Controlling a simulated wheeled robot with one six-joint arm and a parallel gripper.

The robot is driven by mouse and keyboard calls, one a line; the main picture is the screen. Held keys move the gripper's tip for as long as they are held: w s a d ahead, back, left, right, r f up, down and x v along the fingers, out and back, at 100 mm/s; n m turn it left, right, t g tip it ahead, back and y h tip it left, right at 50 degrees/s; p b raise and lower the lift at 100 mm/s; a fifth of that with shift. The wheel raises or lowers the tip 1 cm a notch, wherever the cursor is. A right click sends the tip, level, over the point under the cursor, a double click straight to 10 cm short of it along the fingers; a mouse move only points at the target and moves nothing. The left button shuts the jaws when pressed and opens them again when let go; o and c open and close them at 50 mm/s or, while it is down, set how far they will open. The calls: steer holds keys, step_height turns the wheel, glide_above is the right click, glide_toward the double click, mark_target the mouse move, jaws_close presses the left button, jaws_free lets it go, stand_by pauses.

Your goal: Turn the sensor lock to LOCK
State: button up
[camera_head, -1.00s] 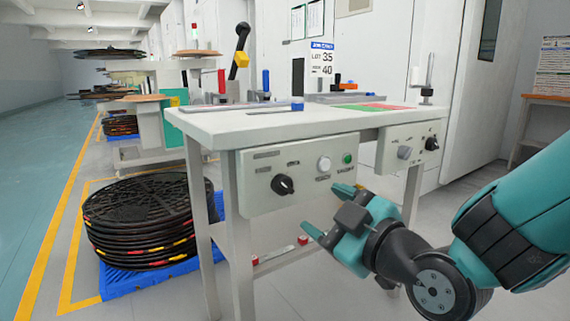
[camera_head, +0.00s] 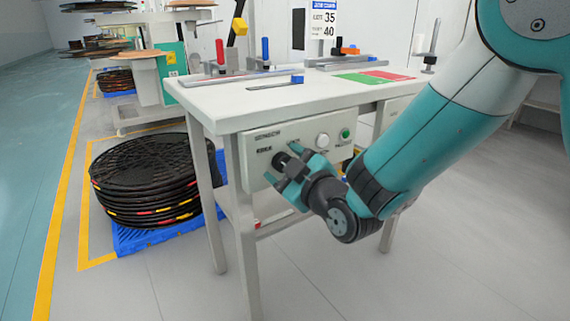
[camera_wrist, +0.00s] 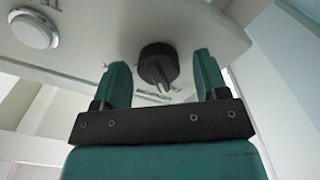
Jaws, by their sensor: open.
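A black rotary knob (camera_head: 281,160) with a raised pointer sits on the white control panel (camera_head: 254,172) under the front edge of the table. Its printed labels are too small to read, so I cannot tell its marked position. My gripper (camera_head: 292,170) is open in front of this knob. In the wrist view the knob (camera_wrist: 156,62) lies between the two teal fingertips, nearer the left one, with a gap visible on each side. Nothing is held. Contact is not visible.
A white button (camera_head: 323,141) and a green button (camera_head: 346,134) are right of the knob. A second panel (camera_head: 393,109) is mostly hidden behind my arm. Black reels (camera_head: 150,180) are stacked on a blue pallet (camera_head: 160,239) at left. The floor in front is clear.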

steer(key=c, duration=0.9)
steer(key=shift+a, duration=0.15)
steer(key=shift+m+p, duration=0.3)
steer(key=shift+m, duration=1.7)
steer(key=m+p, duration=0.1)
steer(key=m, duration=0.3)
steer(key=shift+m, duration=0.3)
steer(key=m+p, duration=0.1)
steer(key=m, duration=0.3)
steer(key=m+p, duration=0.2)
steer(key=m, duration=0.3)
steer(key=shift+s+f, duration=0.1)
steer(key=shift+f, duration=0.1)
steer(key=shift+m, duration=0.3)
